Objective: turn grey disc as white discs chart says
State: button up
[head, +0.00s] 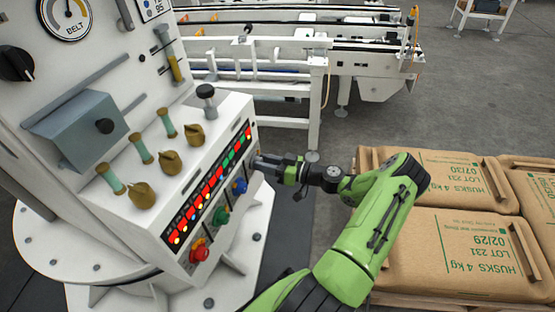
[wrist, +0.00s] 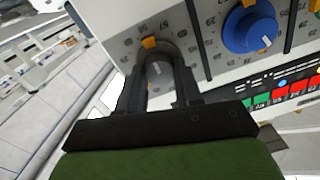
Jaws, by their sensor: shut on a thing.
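My gripper (wrist: 160,75) is shut on the grey disc (wrist: 157,72), a round knob on the white panel's lower face, with one finger on each side of it. A light mark shows on the disc. Printed numbers ring it, and an orange marker (wrist: 149,43) sits at its rim in the wrist view. In the head view my gripper (head: 262,161) reaches the panel's right end and hides the disc. I cannot make out a white discs chart; a small plate with numbers (head: 153,8) is cut off at the top edge.
The blue knob (wrist: 250,28) is close to the right of my gripper in the wrist view. Green (head: 220,216) and red (head: 199,251) knobs follow along the panel, below a row of lit number tiles (head: 208,190). Sacks (head: 452,250) are stacked at the right.

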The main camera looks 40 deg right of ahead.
jog(key=shift+a+f+m+p, duration=0.1)
jog(key=shift+m+p, duration=0.65)
jog(key=shift+m, duration=3.65)
jog(key=shift+f+m+p, duration=0.1)
jog(key=shift+m+p, duration=0.6)
jog(key=shift+m, duration=3.7)
jog(key=o, duration=1)
jog(key=shift+s+a+r, duration=0.1)
jog(key=shift+o, duration=0.2)
jog(key=p+v, duration=0.1)
jog(key=v, duration=1.5)
jog(key=shift+s+f, duration=0.2)
jog(key=shift+f, duration=0.2)
